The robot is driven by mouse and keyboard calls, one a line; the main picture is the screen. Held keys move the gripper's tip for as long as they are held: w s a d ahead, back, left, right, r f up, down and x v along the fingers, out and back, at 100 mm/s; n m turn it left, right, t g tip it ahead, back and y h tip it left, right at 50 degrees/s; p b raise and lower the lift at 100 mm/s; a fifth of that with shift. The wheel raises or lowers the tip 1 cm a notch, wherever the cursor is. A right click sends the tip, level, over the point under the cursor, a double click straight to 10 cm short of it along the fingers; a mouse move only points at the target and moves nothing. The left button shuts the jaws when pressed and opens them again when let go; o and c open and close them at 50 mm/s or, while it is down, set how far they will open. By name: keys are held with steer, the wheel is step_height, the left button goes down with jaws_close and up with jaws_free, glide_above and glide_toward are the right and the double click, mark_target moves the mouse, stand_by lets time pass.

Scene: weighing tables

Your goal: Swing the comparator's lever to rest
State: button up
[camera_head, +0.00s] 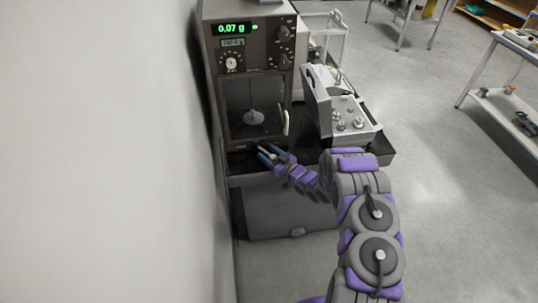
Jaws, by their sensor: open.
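The comparator (247,50) is a tall brown and grey instrument against the wall at the upper left, with a green display that reads 0.07 g. Knobs sit beside and below the display, and a glass-fronted chamber below them holds a pale pan (254,116). A whitish upright handle, which looks like the lever (286,121), stands at the chamber's right edge. My gripper (265,152) is open and empty, low in front of the chamber, below and left of the handle and apart from it. The fingertips are small in view.
Right of the comparator stand an open grey box with several metal weights (349,122) and a glass-sided balance (325,40) on a dark bench top (384,153). A white wall (100,150) is close on the left. Open floor (450,200) lies right, with tables beyond.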

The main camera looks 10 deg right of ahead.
steer(key=shift+w+a, duration=0.15)
steer(key=shift+a, duration=0.6)
steer(key=shift+d, duration=0.3)
steer(key=shift+c, duration=0.6)
steer(key=shift+d, duration=0.3)
steer(key=c, duration=0.3)
steer(key=shift+a+r, duration=0.1)
steer(key=shift+a, duration=0.15)
steer(key=c, duration=0.5)
jaws_close()
